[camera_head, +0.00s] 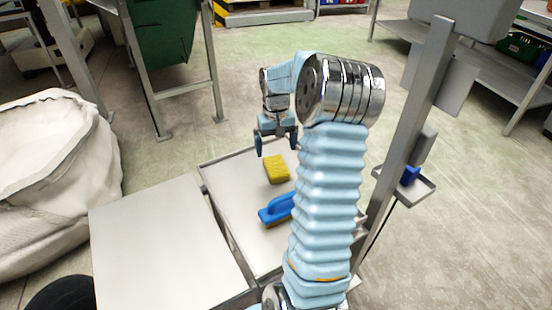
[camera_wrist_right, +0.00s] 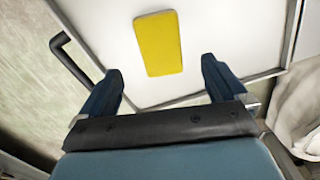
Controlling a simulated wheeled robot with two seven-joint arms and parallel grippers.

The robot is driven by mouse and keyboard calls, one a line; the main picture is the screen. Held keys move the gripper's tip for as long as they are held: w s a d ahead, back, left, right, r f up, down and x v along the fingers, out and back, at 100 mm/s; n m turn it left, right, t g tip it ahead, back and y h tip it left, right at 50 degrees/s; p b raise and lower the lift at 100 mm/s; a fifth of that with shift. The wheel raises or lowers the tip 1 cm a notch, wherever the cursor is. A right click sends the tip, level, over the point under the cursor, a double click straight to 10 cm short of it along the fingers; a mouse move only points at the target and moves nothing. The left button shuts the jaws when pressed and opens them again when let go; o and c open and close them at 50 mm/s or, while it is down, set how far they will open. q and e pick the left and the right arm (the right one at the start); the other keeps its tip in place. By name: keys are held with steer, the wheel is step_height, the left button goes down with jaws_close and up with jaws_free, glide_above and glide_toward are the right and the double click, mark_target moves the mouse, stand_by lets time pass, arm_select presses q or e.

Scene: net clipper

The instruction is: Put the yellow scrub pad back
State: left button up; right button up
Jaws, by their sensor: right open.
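The yellow scrub pad (camera_head: 277,169) lies flat on a light metal tray (camera_head: 232,173) in the head view, near the tray's far end. It also shows in the right wrist view (camera_wrist_right: 158,43), beyond the fingertips and between their lines. My right gripper (camera_head: 276,145) is open and empty, above the tray's far edge and apart from the pad. Its two dark blue fingers (camera_wrist_right: 165,82) stand wide apart in the right wrist view. My left gripper is not in view.
A blue-handled brush (camera_head: 276,210) lies on the tray nearer me, partly hidden by my right arm. A bare metal top (camera_head: 165,250) adjoins at left. A metal post (camera_head: 412,130) with a small shelf (camera_head: 415,192) stands at right. A white sack (camera_head: 50,180) stands at far left.

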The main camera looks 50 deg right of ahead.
steer(key=shift+r, duration=1.85)
